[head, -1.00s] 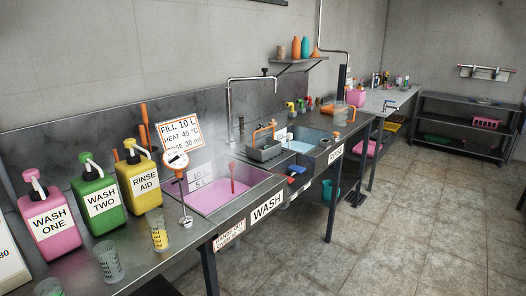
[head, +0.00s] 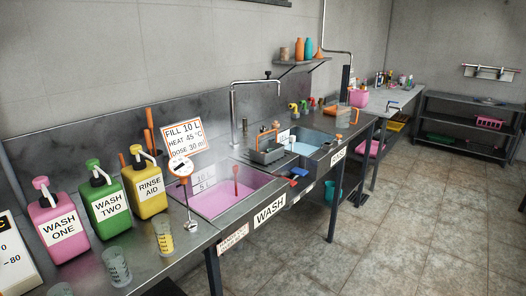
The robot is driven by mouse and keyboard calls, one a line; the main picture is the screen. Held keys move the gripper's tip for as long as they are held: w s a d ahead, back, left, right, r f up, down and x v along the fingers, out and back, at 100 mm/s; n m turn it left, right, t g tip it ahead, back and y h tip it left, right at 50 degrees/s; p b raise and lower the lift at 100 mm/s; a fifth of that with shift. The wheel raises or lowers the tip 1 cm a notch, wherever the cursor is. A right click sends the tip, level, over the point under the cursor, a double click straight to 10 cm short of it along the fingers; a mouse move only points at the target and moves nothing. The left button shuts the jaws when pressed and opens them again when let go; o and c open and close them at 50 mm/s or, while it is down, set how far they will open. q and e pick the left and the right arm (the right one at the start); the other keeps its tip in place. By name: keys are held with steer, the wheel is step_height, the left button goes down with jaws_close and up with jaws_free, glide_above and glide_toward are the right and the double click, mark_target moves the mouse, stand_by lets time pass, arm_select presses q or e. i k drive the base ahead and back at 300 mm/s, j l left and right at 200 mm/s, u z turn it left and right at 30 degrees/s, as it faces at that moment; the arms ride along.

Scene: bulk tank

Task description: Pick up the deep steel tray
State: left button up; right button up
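A grey metal tray-like container (head: 267,155) sits on the counter between the pink wash sink and the blue rinse sink, with an orange bar standing at it. I cannot tell whether it is the deep steel tray. A small pale item (head: 488,101) lies on top of the dark rack at the far right, too small to identify. Neither of my grippers is in view.
The wash sink (head: 216,211) holds pink liquid; the rinse sink (head: 331,138) is beyond it. Pink, green and yellow pump bottles (head: 108,205) and measuring cups (head: 117,268) crowd the near counter. A dark rack (head: 455,124) stands far right. The tiled floor (head: 400,230) is clear.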

mark_target(264, 159)
steer(key=i+u, duration=0.1)
steer(key=u, duration=0.25)
steer(key=i+l+u, duration=0.1)
steer(key=u, duration=0.2)
steer(key=i+l+u, duration=0.1)
steer(key=u, duration=0.25)
steer(key=l, duration=0.1)
